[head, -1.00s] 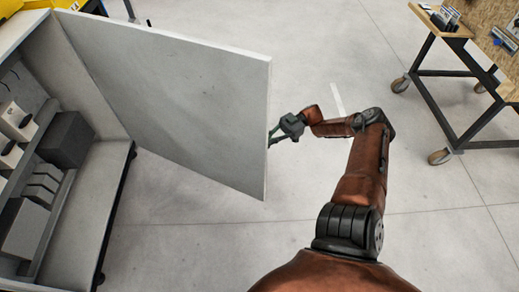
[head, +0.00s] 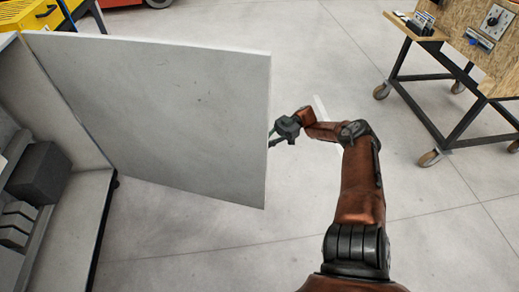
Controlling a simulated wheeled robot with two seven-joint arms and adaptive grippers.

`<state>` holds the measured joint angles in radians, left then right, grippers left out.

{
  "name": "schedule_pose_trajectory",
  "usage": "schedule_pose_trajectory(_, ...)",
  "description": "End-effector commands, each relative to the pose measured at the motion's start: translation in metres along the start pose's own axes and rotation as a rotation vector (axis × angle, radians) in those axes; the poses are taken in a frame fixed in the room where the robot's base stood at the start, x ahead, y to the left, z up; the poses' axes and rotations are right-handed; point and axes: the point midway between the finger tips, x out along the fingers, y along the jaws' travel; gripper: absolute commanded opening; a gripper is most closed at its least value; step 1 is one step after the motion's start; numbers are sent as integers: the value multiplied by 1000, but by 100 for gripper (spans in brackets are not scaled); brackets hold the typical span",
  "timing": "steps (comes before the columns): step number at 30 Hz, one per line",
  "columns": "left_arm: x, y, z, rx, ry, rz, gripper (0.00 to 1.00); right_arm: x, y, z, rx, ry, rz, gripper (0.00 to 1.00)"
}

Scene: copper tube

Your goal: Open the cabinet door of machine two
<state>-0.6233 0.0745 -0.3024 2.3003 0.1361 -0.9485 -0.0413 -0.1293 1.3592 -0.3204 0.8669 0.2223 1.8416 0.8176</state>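The cabinet door (head: 165,115) is a large pale grey panel. It stands swung open at a wide angle from the grey cabinet (head: 70,215) on the left, whose inside is exposed. My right gripper (head: 271,138) is at the door's free right edge, on the side away from the cabinet. Its two dark fingers look spread apart, with the tips close to the edge. I cannot tell whether they touch the door. No handle shows on the visible face. My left gripper is out of view.
Dark and grey boxed parts (head: 38,173) sit inside the cabinet. A wheeled workbench (head: 450,60) with a wooden board stands at the upper right. Yellow equipment (head: 35,14) is at the upper left. The grey floor between door and workbench is clear.

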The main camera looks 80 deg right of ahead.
Motion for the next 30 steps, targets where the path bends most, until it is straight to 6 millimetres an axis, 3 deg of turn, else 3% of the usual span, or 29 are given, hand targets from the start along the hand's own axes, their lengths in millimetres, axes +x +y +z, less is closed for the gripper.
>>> schedule_pose_trajectory(8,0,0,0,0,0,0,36,-3,-5,4,13,-5,-4,0)
schedule_pose_trajectory(9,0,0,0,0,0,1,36,-3,-5,4,13,-6,-4,8)
schedule_pose_trajectory(16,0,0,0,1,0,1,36,1,-2,3,8,-4,-6,23)
schedule_pose_trajectory(26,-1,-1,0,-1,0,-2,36,2,0,0,3,-2,-6,23)
schedule_pose_trajectory(30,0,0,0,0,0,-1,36,3,0,-10,3,-3,-7,23)
